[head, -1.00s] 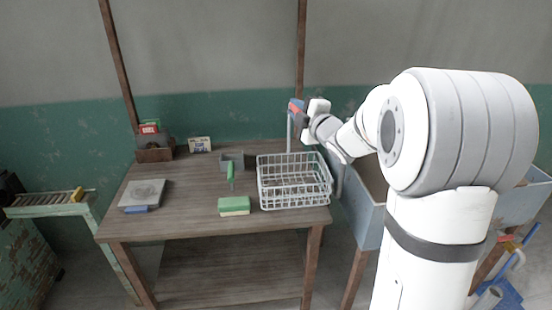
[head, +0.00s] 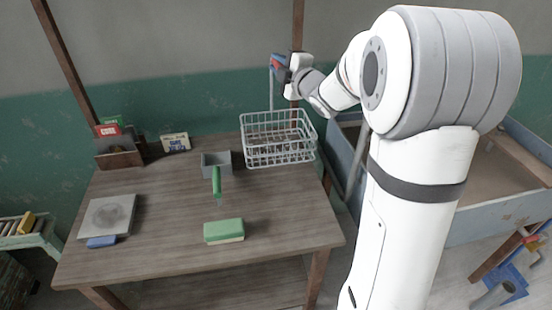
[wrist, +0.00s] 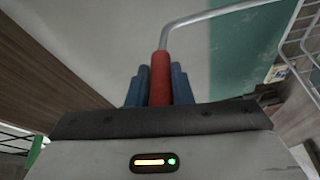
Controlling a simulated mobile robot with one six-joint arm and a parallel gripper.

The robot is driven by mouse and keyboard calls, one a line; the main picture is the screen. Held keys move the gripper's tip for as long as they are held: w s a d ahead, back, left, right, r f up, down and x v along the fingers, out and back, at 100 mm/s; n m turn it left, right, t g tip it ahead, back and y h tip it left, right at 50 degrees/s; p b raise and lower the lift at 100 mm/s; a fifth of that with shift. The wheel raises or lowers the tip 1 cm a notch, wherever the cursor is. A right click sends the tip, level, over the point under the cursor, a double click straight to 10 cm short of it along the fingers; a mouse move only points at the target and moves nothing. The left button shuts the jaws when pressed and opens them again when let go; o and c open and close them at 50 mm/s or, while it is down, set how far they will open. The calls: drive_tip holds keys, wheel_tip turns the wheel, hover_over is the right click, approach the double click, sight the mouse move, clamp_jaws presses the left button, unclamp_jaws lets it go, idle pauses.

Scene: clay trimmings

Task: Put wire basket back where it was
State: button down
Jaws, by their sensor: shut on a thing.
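The wire basket (head: 278,153) is a pale grey wire-mesh basket with a tall handle, seen at the back right of the wooden table in the head view. It looks level; I cannot tell for sure whether its bottom clears the tabletop. Part of the basket's wire mesh (wrist: 304,45) shows at the right edge there.
The table (head: 165,215) has clear wood at its front right. On it are a green block (head: 224,231), a grey box (head: 210,166), a green-handled tool (head: 217,184), a grey slab (head: 108,215), a small card (head: 176,142) and a wooden holder (head: 120,158). A grey-blue trough (head: 500,215) stands right.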

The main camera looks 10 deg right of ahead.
drive_tip(key=shift+w+f, duration=0.2)
wheel_tip(320, 180, down, 9)
drive_tip(key=shift+f+p, duration=0.15)
drive_tip(key=shift+p, duration=0.25)
drive_tip(key=shift+f, duration=0.1)
drive_tip(key=c, duration=1.3)
unclamp_jaws()
